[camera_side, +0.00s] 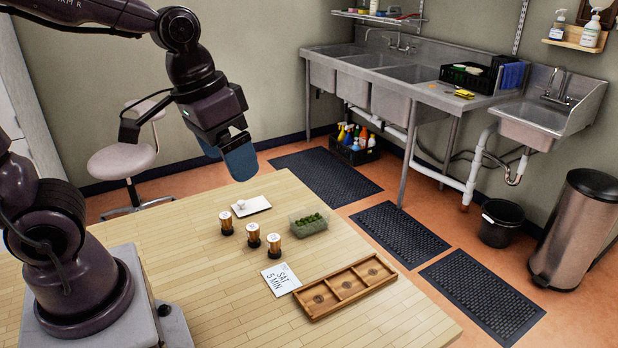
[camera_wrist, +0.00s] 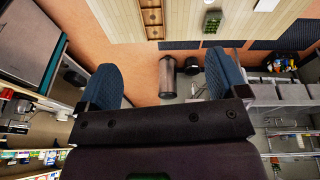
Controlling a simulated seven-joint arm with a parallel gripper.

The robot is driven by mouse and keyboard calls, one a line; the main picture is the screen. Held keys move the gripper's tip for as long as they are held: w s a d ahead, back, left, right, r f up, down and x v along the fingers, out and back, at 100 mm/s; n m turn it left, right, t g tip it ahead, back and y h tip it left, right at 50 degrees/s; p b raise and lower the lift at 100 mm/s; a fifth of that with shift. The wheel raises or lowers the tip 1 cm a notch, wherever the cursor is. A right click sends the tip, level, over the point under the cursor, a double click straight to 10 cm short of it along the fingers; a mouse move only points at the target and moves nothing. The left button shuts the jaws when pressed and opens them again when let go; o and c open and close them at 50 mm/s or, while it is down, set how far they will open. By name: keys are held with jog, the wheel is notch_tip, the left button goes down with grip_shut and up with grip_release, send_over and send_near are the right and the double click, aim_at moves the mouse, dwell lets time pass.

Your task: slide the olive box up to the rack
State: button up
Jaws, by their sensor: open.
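The olive box (camera_side: 309,224), a small clear tub of green olives, sits on the wooden table behind the rack, with a gap between them. It also shows near the top of the wrist view (camera_wrist: 212,21). The wooden rack (camera_side: 345,288) has three compartments with round marks and lies at the table's right side; part of it shows in the wrist view (camera_wrist: 152,17). My gripper (camera_side: 226,152) is raised above the table's far edge, away from both. Its blue fingers are apart and empty in the wrist view (camera_wrist: 164,76).
Three copper-coloured cylinders (camera_side: 253,235) stand left of the olive box. A "SAT 5 MIN" card (camera_side: 281,279) lies left of the rack. A white plate (camera_side: 251,206) with a small white item lies at the back. The table front (camera_side: 230,315) is clear.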

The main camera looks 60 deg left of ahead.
jog(key=w+a+f+n+g, duration=0.35)
jog(key=w+f+n, duration=0.25)
jog(key=w+n, duration=0.2)
jog(key=n, duration=2.4)
send_over(309, 221)
notch_tip(309, 221, down, 12)
jog(key=n, duration=0.2)
jog(key=shift+r+n+t+y, duration=0.2)
jog(key=shift+n+t+y, duration=0.1)
jog(key=shift+n+t, duration=0.1)
jog(key=shift+f, duration=0.1)
notch_tip(309, 221, down, 13)
jog(key=shift+r, duration=0.1)
jog(key=shift+c, duration=0.2)
